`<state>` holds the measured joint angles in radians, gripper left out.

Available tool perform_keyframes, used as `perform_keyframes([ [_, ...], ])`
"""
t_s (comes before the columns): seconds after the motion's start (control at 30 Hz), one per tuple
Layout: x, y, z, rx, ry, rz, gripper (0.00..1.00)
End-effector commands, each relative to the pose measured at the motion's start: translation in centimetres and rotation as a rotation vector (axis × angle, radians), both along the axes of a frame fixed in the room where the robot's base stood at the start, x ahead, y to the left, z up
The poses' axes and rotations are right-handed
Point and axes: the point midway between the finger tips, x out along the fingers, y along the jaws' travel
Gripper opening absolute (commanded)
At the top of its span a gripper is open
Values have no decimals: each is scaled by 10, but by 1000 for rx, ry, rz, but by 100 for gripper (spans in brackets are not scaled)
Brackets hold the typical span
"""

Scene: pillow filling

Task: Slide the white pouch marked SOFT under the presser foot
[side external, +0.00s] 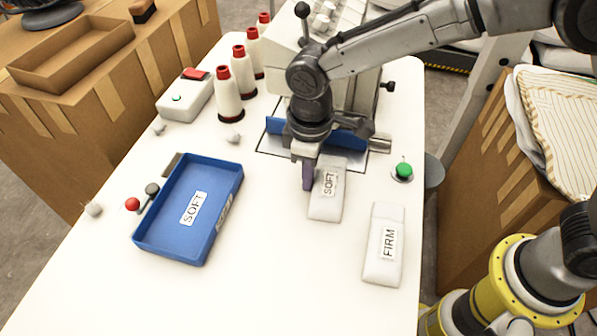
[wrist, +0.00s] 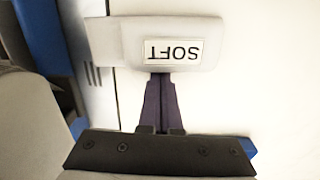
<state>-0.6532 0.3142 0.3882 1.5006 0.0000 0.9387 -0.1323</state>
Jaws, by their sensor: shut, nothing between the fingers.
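The white pouch marked SOFT (side external: 325,203) lies flat on the white table, with its far end at the metal plate of the sewing machine. It also shows in the wrist view (wrist: 120,43), its label upside down. My gripper (side external: 308,188) is shut and empty, with its dark fingers low at the pouch's left long side. In the wrist view the fingertips (wrist: 161,78) meet the pouch's edge by the label; I cannot tell whether they press on it. The presser foot is hidden behind my arm and the blue guide (side external: 275,126).
A white pouch marked FIRM (side external: 384,247) lies to the right. A blue tray marked SOFT (side external: 172,238) stands empty on the left. A green button (side external: 403,170) is right of the machine. Several thread cones (side external: 229,100) stand at the back left. The front table is clear.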

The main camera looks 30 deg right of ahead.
Motion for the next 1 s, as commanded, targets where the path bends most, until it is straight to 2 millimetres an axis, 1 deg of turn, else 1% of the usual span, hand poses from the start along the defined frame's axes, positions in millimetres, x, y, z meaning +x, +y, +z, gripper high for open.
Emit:
perform_keyframes([
  [0.17,8,8,0,0,0,0,0],
  [0.33,28,28,-1,1,-1,0,0],
  [0.37,31,31,2,1,-1,0,0],
  [0.4,30,30,15,4,-5,0,0],
  [0.5,29,29,38,4,-5,0,0],
  [0.7,29,29,76,2,-2,0,0],
  [0.8,29,29,88,2,-2,0,0],
  [0.9,28,28,96,1,-1,0,0],
  [0.97,29,29,98,4,-5,10,0],
  [1.0,27,27,94,-2,2,18,0],
])
